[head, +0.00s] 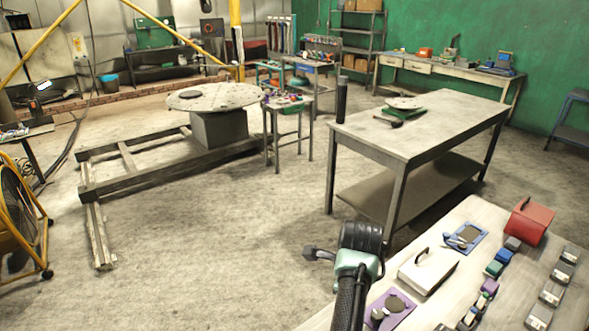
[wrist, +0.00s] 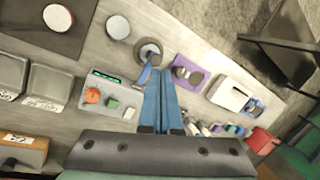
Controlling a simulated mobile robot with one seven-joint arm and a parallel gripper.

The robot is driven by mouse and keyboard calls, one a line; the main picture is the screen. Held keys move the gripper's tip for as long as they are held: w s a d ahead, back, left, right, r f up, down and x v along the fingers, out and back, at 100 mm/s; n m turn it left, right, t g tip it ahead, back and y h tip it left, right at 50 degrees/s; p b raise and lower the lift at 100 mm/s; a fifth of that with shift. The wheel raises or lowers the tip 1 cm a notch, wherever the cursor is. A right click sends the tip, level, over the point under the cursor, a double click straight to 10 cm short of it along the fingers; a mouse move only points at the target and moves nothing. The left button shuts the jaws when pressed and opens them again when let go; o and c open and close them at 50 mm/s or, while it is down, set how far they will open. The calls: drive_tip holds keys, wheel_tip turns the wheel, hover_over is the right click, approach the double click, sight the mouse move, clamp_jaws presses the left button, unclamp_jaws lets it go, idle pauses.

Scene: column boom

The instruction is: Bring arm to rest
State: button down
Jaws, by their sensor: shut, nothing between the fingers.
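My gripper (wrist: 163,76) shows in the wrist view with its two blue fingers pressed together and nothing held. The fingers point over a light workbench (wrist: 210,40) covered with small items. A ring-shaped part (wrist: 157,46) and a purple tray (wrist: 204,75) lie near the fingertips in the picture. I cannot tell the height of the fingers above the bench. In the head view, my arm rises from the bottom edge, in front of the left part of the bench (head: 480,213); the fingers are not clearly visible there.
The bench also carries a white box (head: 428,272), a blue tray (head: 481,236) and a red box (head: 528,222). A yellow fan (head: 18,212) is at left. Floor (head: 220,250) left of my arm is clear.

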drive_tip(key=s+a+r+n+t+h, duration=0.1)
drive_tip(key=a+r+n+t, duration=0.3)
drive_tip(key=r+n, duration=0.55)
drive_tip(key=a+r+n+t, duration=0.2)
drive_tip(key=r+n+t, duration=0.45)
drive_tip(key=r, duration=0.65)
drive_tip(key=s+a+r+n+t+b, duration=0.1)
drive_tip(key=s+r+t, duration=0.3)
drive_tip(key=r, duration=0.6)
drive_tip(key=s+a+r+n+t+y+b, duration=0.1)
drive_tip(key=s+r+n+t, duration=0.3)
drive_tip(key=s+r, duration=0.5)
drive_tip(key=s+a+r+n+t+b, duration=0.2)
drive_tip(key=s+r+t, duration=0.3)
drive_tip(key=r, duration=0.7)
drive_tip(key=shift+s+a+r+n+t, duration=0.2)
drive_tip(key=shift+s+a+n+t, duration=0.15)
drive_tip(key=shift+s, duration=0.75)
